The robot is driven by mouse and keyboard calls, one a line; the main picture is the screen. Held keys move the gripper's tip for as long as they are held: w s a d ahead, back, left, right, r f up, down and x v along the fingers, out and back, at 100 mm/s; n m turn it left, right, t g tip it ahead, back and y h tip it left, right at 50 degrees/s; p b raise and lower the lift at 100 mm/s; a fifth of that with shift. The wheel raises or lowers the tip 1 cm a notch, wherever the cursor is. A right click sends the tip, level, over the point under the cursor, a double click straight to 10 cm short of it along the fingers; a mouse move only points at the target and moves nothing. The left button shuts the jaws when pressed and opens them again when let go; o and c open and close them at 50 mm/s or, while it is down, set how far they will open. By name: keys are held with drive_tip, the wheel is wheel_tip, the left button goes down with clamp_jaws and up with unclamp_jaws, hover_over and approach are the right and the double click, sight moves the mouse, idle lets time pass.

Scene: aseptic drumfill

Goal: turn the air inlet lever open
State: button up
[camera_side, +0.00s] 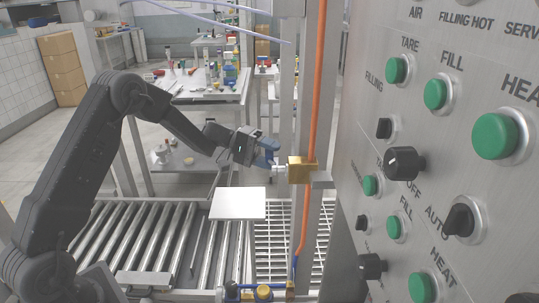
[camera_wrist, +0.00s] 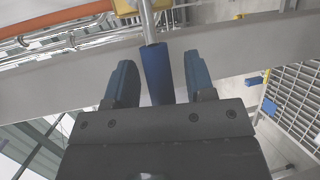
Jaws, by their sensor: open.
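The air inlet lever, a metal stem with a blue sleeve (camera_wrist: 157,72), runs down from the top of the wrist view. Its sleeve lies between the two fingers of my gripper (camera_wrist: 162,82). The fingers are apart, with a visible gap on each side of the sleeve. In the side view my gripper (camera_side: 267,152) is at the left of the brass valve block (camera_side: 301,170) on the upright post. There the fingers and the lever overlap, so I cannot tell the lever's exact angle. The sleeve's lower end is hidden behind the gripper body in the wrist view.
An orange hose (camera_side: 318,80) runs vertically by the valve. The control panel (camera_side: 440,140) with green buttons and black knobs fills the right. Below are a roller conveyor (camera_side: 150,240), a pale square plate (camera_side: 238,203) and a floor grating (camera_side: 270,240).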

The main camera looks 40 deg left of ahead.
clamp_jaws()
idle(0.3)
drive_tip(key=shift+f, duration=0.15)
drive_tip(key=s+d+f+n+t+h, duration=0.4)
drive_tip(key=s+d+f+n+t, duration=0.1)
drive_tip(key=n, duration=1.4)
drive_tip(key=shift+s+d+f+n+t, duration=0.2)
drive_tip(key=shift+f+n+t, duration=0.1)
drive_tip(key=shift+f+t, duration=0.7)
drive_tip(key=shift+f, duration=0.1)
unclamp_jaws()
